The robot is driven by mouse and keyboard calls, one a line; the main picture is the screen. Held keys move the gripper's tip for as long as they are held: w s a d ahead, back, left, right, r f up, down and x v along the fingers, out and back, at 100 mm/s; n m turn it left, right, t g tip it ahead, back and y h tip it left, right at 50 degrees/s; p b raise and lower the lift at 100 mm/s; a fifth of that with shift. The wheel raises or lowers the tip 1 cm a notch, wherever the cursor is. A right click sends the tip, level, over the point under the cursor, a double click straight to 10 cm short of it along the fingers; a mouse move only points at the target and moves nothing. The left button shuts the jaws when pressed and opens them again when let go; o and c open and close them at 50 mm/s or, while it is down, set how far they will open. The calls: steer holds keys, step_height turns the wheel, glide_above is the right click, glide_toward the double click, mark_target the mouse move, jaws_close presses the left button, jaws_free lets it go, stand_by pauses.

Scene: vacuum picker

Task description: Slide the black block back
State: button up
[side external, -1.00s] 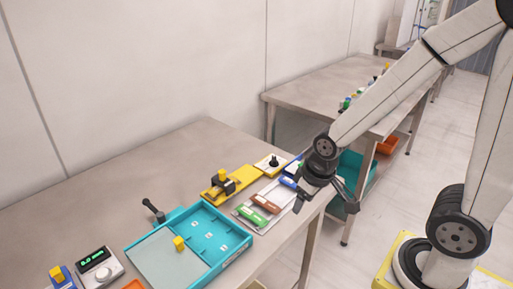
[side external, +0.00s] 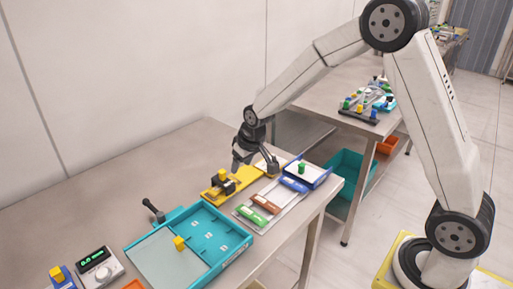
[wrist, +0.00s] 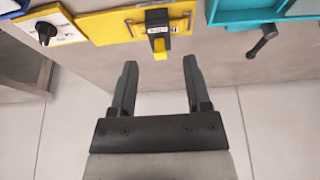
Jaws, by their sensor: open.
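The black block (side external: 224,186) sits on a yellow plate (side external: 247,176) on the table, with a yellow piece on top. In the wrist view the black block (wrist: 157,19) has a yellow tab (wrist: 160,46) facing my gripper. My gripper (side external: 256,166) is open and empty, over the table near the far right end of the yellow plate. In the wrist view its fingers (wrist: 160,64) are spread, and the tab lines up with the gap between them. The fingers look apart from the block; their height above the table is hard to tell.
A teal tray (side external: 213,269) with a yellow cube (side external: 179,243) and a black lever (side external: 152,208) stand left of the plate. A small plate with a black knob (wrist: 47,33) is beside the yellow plate.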

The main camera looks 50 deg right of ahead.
glide_toward(222, 172)
steer(key=shift+x, duration=1.15)
steer(key=shift+s+f, duration=0.15)
steer(key=shift+s, duration=0.05)
steer(key=shift+t, duration=0.3)
steer(key=shift+x, duration=3.8)
jaws_close()
